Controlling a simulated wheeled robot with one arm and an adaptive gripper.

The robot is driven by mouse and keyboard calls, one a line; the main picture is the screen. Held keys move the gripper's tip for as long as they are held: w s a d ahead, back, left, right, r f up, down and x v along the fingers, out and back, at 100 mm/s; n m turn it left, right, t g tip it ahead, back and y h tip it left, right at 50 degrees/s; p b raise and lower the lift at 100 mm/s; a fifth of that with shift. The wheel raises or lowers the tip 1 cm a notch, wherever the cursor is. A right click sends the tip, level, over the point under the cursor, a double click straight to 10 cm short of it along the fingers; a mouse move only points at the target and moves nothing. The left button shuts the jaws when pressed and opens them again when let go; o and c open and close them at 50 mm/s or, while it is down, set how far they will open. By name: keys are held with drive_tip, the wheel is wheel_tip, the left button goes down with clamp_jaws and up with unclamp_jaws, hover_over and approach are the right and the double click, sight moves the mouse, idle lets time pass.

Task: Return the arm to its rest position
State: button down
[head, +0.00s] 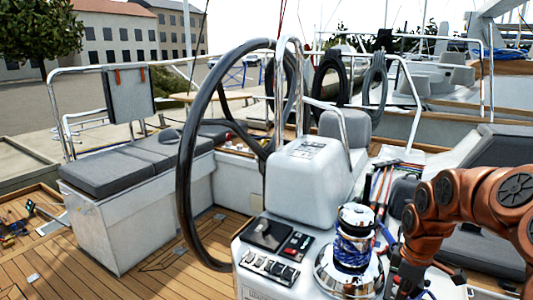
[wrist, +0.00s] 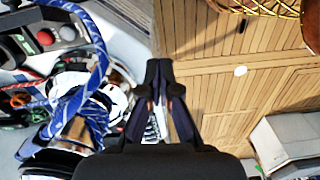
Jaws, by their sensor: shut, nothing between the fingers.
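My gripper (wrist: 159,68) points away from the wrist camera, its two dark fingers together at the tips and nothing between them. Wooden deck planks lie beyond the fingertips. In the head view my copper-coloured arm reaches in from the right edge, bends, and drops down just right of the chrome winch (head: 352,218). The winch has blue rope wound on it. The low end of my arm is dark and partly cut off by the bottom edge, so the fingers are unclear there. A blue and white rope (wrist: 98,72) is left of the gripper in the wrist view.
The white console (head: 310,183) and the large steering wheel (head: 186,165) stand left of my arm. A grey-cushioned bench (head: 110,172) is further left.

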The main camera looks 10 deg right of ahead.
drive_tip(key=s+a+r+m+p, duration=0.15)
drive_tip(key=s+a+r, duration=0.3)
drive_tip(key=a, duration=0.45)
drive_tip(key=s+a+r+m+g+p, duration=0.1)
drive_tip(key=s+a+m, duration=0.3)
drive_tip(key=s, duration=0.5)
drive_tip(key=s+a+r+m+p, duration=0.2)
drive_tip(key=s+a+m, duration=0.2)
drive_tip(key=s+a, duration=0.3)
drive_tip(key=s, duration=0.3)
drive_tip(key=shift+s+a+g, duration=0.15)
drive_tip(key=shift+a+g, duration=0.05)
drive_tip(key=shift+g, duration=0.2)
